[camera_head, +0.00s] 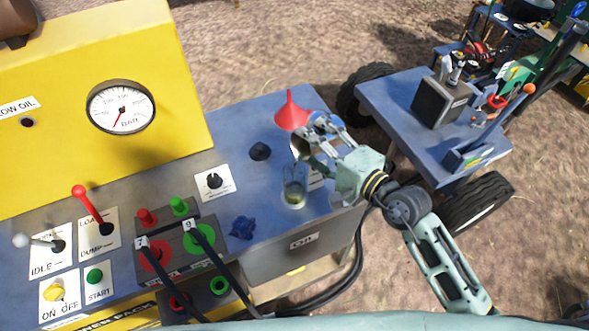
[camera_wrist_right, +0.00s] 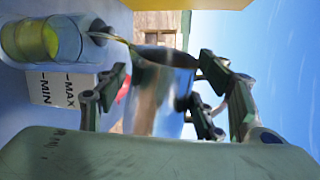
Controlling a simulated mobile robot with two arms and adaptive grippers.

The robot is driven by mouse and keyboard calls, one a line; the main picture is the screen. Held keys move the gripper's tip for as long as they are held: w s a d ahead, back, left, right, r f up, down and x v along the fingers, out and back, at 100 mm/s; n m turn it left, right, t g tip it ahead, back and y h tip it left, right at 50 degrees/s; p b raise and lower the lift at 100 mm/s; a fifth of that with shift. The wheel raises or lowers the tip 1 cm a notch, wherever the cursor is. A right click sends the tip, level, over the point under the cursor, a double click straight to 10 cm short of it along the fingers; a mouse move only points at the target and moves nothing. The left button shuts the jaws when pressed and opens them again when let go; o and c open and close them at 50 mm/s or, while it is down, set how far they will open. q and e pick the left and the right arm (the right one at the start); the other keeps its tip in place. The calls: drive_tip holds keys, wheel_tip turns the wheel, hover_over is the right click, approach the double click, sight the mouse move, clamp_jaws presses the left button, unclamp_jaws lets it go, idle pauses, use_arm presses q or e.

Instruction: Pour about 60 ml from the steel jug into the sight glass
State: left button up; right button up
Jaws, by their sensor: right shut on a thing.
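My right gripper (camera_head: 318,146) is shut on the steel jug (camera_wrist_right: 160,92), which is tipped over toward the sight glass. In the head view the gripper's fingers partly hide the jug. The sight glass (camera_head: 294,192) stands upright on the blue-grey bench top, just below the jug in the picture. In the right wrist view a thin yellow stream runs from the jug's lip to the sight glass (camera_wrist_right: 45,40), which has yellow liquid in it. The liquid's exact level against the marks cannot be told. My left gripper is not in view.
A MIN/MAX label (camera_wrist_right: 58,88) is beside the glass. A red funnel (camera_head: 291,114) and a black knob (camera_head: 260,151) are close by. The yellow panel with a gauge (camera_head: 121,107) and the levers are at left. A blue cart (camera_head: 395,100) stands at right.

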sight(319, 132)
drive_tip(key=shift+r, duration=0.15)
idle(0.5)
drive_tip(key=shift+a+n, duration=0.1)
drive_tip(key=shift+n, duration=0.2)
drive_tip(key=shift+w+d+f, duration=0.1)
drive_tip(key=shift+d+f, duration=0.1)
drive_tip(key=shift+f, duration=0.05)
drive_tip(key=shift+w+d+m+b, duration=0.2)
drive_tip(key=shift+m+b, duration=0.3)
drive_tip(key=shift+m, duration=0.5)
drive_tip(key=shift+d+r+m+p, duration=0.15)
drive_tip(key=shift+r+m+p, duration=0.2)
drive_tip(key=shift+r+m, duration=0.15)
drive_tip(key=shift+w+f, duration=0.1)
drive_tip(key=shift+d+r+m+y, duration=0.15)
drive_tip(key=shift+r+m+y, duration=0.45)
drive_tip(key=shift+m, duration=0.5)
